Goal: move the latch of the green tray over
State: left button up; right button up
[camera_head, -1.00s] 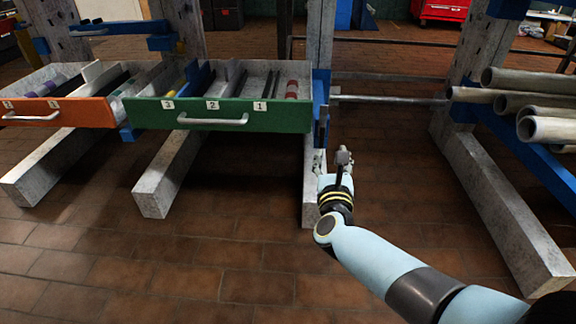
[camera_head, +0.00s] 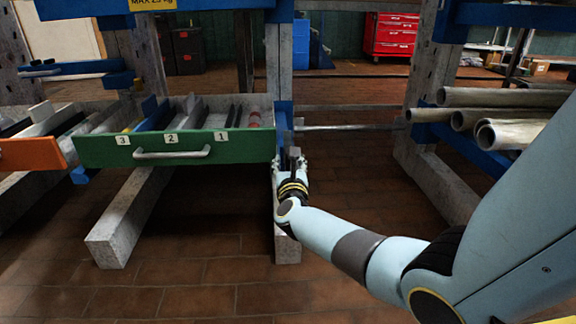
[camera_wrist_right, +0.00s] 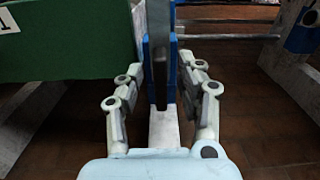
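The green tray (camera_head: 175,148) is pulled out of the rack, with a grey handle (camera_head: 172,153) and labels 3, 2 and 1 on its front. At its right end a blue bracket (camera_head: 285,118) sits on the post. An upright dark bar that looks like the latch (camera_wrist_right: 159,55) stands in front of the blue part in the right wrist view. My right gripper (camera_head: 293,160) is at the tray's right end. In the wrist view the fingers of my right gripper (camera_wrist_right: 163,88) are spread on both sides of the bar, with visible gaps. My left gripper is not in view.
An orange tray (camera_head: 32,153) is to the left. Grey pipes (camera_head: 490,117) lie on a blue arm at the right, beyond a grey post (camera_head: 420,90). A red cabinet (camera_head: 390,35) stands far back. The brick floor (camera_head: 200,285) in front is clear.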

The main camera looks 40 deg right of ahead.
grip_shut()
dwell(0.7)
